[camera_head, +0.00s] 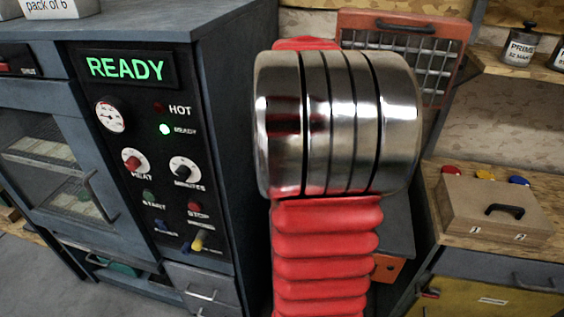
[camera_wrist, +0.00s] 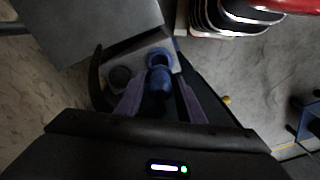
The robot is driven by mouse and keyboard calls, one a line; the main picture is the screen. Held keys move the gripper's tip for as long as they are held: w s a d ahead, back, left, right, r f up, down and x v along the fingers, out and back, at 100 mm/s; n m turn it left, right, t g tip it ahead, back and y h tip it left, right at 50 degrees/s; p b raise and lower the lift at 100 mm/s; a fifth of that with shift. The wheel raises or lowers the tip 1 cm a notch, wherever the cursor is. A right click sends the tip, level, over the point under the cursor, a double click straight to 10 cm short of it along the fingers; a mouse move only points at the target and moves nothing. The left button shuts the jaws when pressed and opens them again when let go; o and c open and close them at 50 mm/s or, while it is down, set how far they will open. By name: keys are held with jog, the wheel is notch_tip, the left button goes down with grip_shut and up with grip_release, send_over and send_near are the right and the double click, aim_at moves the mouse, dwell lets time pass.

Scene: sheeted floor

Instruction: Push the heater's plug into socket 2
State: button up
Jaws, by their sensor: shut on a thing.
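In the wrist view my gripper (camera_wrist: 159,98) is shut on a blue plug (camera_wrist: 158,80) between its two purple-grey fingers. The plug's far end is at or just in front of a socket with a blue rim (camera_wrist: 161,56) on a grey block. I cannot tell whether it has entered. A second, dark round socket (camera_wrist: 121,76) lies to the left on the same block. No socket number is readable. An orange-framed grille (camera_head: 405,25), possibly the heater, stands behind my arm in the head view. My gripper is hidden there.
A dark cabinet (camera_head: 215,60) with a lit READY display (camera_head: 125,68) stands at left in the head view. A tan case (camera_head: 495,208) sits on the right bench. In the wrist view a black curved cable (camera_wrist: 96,75) runs beside the block. Bare floor (camera_wrist: 245,85) shows at right.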

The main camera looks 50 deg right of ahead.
jog(key=shift+w, duration=0.15)
jog(key=shift+s, duration=0.2)
jog(key=shift+d, duration=0.1)
jog(key=shift+f, duration=2.85)
jog(key=shift+f, duration=0.35)
jog(key=shift+f, duration=0.9)
